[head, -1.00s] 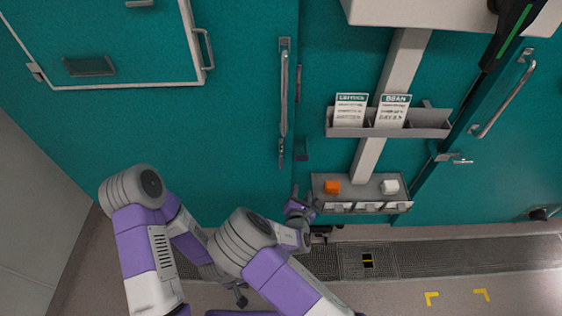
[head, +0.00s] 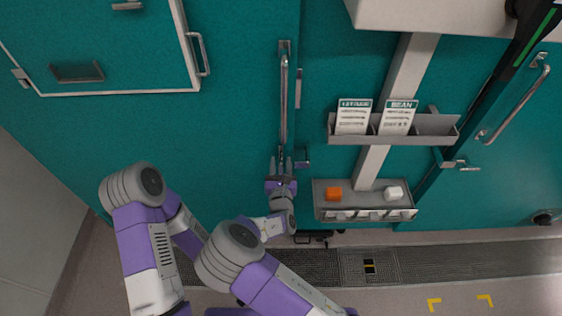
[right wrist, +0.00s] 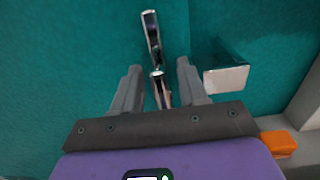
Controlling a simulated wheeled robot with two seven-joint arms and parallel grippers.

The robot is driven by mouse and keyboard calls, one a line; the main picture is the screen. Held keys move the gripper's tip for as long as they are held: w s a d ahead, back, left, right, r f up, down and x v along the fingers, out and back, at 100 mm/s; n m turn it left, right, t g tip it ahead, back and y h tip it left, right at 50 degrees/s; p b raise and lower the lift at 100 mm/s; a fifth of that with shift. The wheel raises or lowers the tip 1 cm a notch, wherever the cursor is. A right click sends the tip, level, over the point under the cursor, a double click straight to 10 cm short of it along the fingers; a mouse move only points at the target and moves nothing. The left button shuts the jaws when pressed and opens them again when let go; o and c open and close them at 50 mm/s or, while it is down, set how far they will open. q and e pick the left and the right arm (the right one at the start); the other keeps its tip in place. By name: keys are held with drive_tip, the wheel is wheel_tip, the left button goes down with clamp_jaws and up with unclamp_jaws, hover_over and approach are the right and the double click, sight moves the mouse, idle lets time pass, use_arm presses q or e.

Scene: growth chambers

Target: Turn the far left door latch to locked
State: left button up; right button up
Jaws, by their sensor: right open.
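The left door's latch is a small metal lever just below the long vertical handle (head: 284,105) on the teal door. In the right wrist view the latch lever (right wrist: 160,88) points along the fingers and lies between them. My right gripper (head: 281,163) is open at the latch, with one finger on each side; it also shows in the right wrist view (right wrist: 157,82). I cannot tell whether either finger touches the lever. My left forearm passes behind my right arm, and its gripper is hidden.
A metal catch plate (right wrist: 227,78) sticks out right of the latch. A shelf (head: 368,214) with an orange block (head: 333,194) and a white block (head: 393,193) is to the right. Above it is a card rack (head: 425,127). Another door's handle (head: 520,103) is farther right.

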drive_tip(key=shift+s, duration=0.1)
drive_tip(key=shift+c, duration=0.7)
clamp_jaws()
